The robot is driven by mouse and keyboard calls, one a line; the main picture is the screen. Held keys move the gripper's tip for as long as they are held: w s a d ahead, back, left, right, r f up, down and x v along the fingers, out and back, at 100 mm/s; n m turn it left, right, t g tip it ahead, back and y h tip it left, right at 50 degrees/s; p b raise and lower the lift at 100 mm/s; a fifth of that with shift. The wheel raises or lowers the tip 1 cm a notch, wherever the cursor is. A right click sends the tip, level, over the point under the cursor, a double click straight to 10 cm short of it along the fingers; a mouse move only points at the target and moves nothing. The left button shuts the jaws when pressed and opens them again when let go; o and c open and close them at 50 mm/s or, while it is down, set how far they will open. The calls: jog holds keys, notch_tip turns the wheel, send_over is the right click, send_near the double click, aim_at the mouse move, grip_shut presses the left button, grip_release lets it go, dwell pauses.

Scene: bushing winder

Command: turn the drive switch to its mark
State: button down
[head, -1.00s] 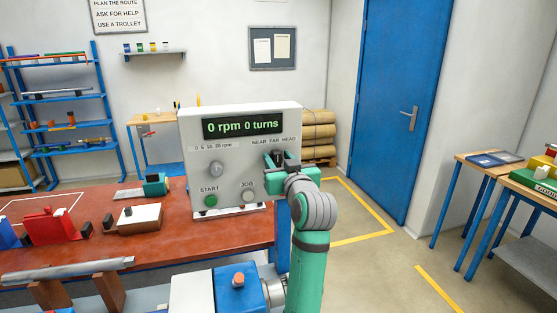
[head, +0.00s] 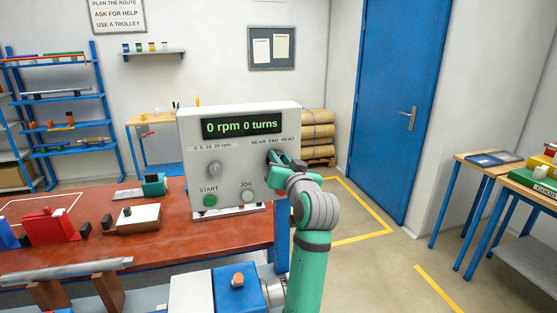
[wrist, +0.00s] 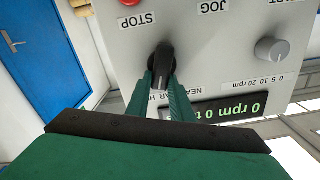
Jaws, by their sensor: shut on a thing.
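The drive switch (wrist: 162,62) is a black knob on the pale control box (head: 190,135), below the NEAR FAR HEAD label in the head view. The wrist view shows the box upside down. My gripper (wrist: 162,86) is shut on the switch, with one green finger on each side of it. In the head view my gripper (head: 273,158) covers most of the switch. The fingers hide part of the label, so I cannot tell which word the switch points to. The display (head: 242,127) reads 0 rpm 0 turns.
The box also carries a grey speed knob (head: 214,169), a green START button (head: 210,200) and a grey JOG button (head: 247,197). A red STOP button (wrist: 130,2) is near my gripper. The red-brown bench (head: 170,240) holds several parts to the left.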

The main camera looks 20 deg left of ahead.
jog(key=shift+w+d+f+m, duration=0.2)
jog(key=shift+f+m, duration=0.15)
jog(key=shift+m, duration=2)
jog(key=shift+w+d+f+m, duration=0.1)
jog(key=shift+d+f+m, duration=0.2)
jog(key=shift+m, duration=2.1)
jog(key=shift+w+d+f+m, duration=0.15)
jog(key=shift+f+m, duration=0.25)
jog(key=shift+m, duration=1.95)
jog(key=c, duration=1.6)
grip_release()
jog(key=shift+o, duration=0.2)
jog(key=v, duration=1.1)
